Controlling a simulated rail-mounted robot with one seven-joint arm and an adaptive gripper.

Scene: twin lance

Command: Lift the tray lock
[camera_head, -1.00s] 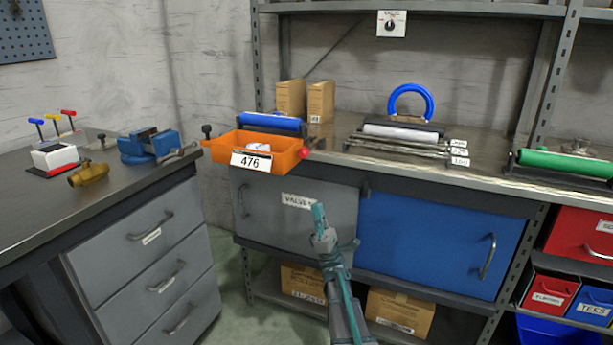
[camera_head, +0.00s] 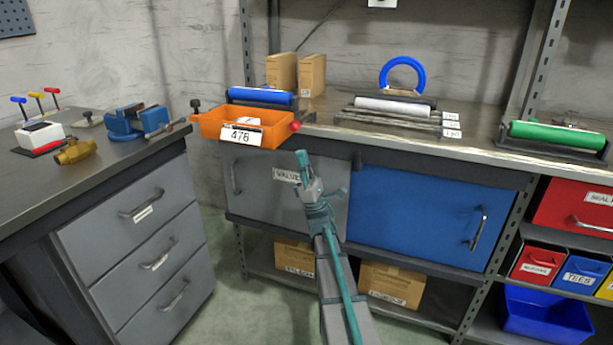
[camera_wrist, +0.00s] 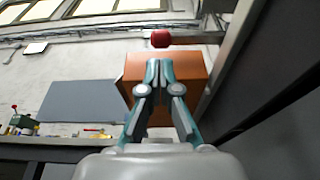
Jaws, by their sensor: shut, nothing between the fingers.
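The orange tray (camera_head: 212,126), labelled 476, sits at the front edge of the back bench. A red knob (camera_head: 295,126) is at its right end, and a dark knob (camera_head: 195,104) is at its left end. I cannot tell for sure which part is the tray lock. My gripper (camera_head: 302,160) is shut and empty, pointing up, below the red knob and apart from it in the head view. In the wrist view my gripper (camera_wrist: 159,68) has its fingertips in front of the orange tray (camera_wrist: 192,65), with the red knob (camera_wrist: 161,39) just beyond them.
A blue roller (camera_head: 260,97) stands behind the tray, and a white roller rack (camera_head: 390,106) is to the right. Grey (camera_head: 255,180) and blue (camera_head: 430,210) cabinet doors are under the bench. A grey drawer unit (camera_head: 130,240) stands left. Open floor lies between them.

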